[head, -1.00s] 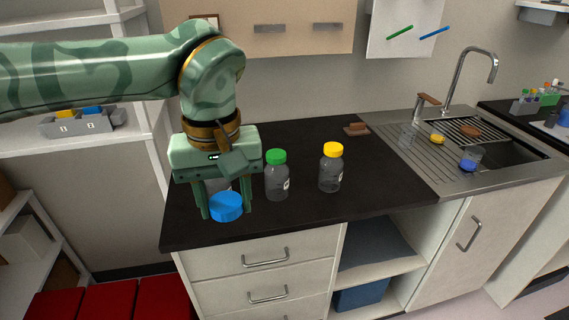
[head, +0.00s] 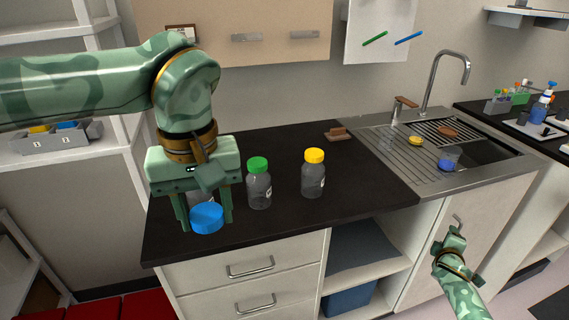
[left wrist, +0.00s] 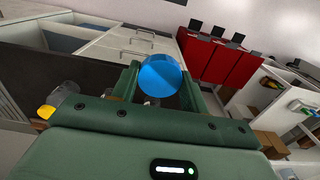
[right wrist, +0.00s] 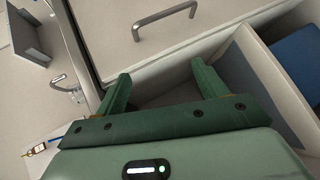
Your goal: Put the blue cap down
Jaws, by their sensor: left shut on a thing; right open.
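My left gripper (head: 206,222) is shut on the blue cap (head: 207,217), over the front left of the dark counter in the head view. I cannot tell whether the cap touches the counter. In the left wrist view the blue cap (left wrist: 160,78) sits between the fingertips. A clear bottle (head: 203,196) stands behind the gripper, mostly hidden, its top out of sight. To its right stand a bottle with a green cap (head: 259,183) and one with a yellow cap (head: 313,173). My right gripper (right wrist: 160,75) is open and empty before the cabinet front.
The dark counter (head: 350,205) is free to the right of the bottles. A small brown item (head: 338,134) lies at the back. A metal sink (head: 390,150) with loose items adjoins on the right. Drawers with handles and an open shelf (head: 370,255) lie below.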

